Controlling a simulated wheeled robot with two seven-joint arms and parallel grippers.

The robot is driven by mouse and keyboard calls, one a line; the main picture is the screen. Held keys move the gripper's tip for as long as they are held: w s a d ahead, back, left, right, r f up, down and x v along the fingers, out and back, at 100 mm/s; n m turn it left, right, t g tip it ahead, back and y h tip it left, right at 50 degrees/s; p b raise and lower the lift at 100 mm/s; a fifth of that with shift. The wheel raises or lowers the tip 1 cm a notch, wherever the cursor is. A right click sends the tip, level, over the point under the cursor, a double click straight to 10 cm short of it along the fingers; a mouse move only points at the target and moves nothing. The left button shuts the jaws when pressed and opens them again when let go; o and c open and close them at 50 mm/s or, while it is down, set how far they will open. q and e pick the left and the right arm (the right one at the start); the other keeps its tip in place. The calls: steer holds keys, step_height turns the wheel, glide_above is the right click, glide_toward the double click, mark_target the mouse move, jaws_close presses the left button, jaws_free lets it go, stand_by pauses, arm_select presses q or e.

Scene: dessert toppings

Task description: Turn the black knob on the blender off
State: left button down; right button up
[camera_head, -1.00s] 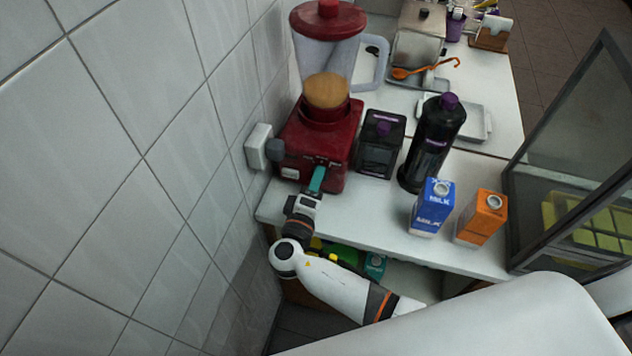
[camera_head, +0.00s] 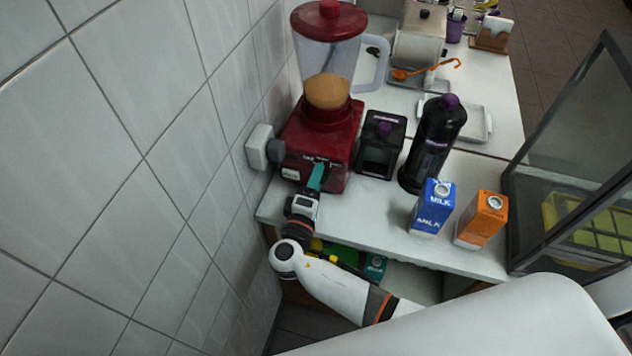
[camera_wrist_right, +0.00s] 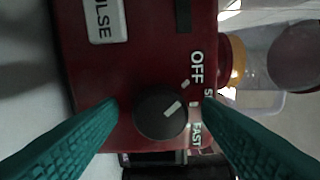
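The red blender (camera_head: 318,150) stands on the counter against the tiled wall, its jar holding something tan. In the right wrist view, the round black knob (camera_wrist_right: 158,122) is on its red front panel. The knob's white pointer aims to the upper right, between the OFF label (camera_wrist_right: 196,68) and the FAST label (camera_wrist_right: 195,134); a label between them is partly hidden by a finger. My right gripper (camera_head: 316,177) is at the blender's front. Its teal fingers are open on either side of the knob, with gaps visible between them and it. My left gripper is out of view.
A PULSE button (camera_wrist_right: 104,20) is on the same panel. A wall socket box (camera_head: 260,146) is left of the blender. A black container (camera_head: 382,145), a dark bottle (camera_head: 432,145), a blue milk carton (camera_head: 432,210) and an orange carton (camera_head: 482,220) stand to the right.

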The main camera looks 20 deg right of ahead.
steer(key=shift+s+a+f, duration=0.15)
steer(key=shift+s+a, duration=0.1)
steer(key=shift+s, duration=0.2)
steer(key=b+v, duration=0.4)
steer(key=v, duration=0.7)
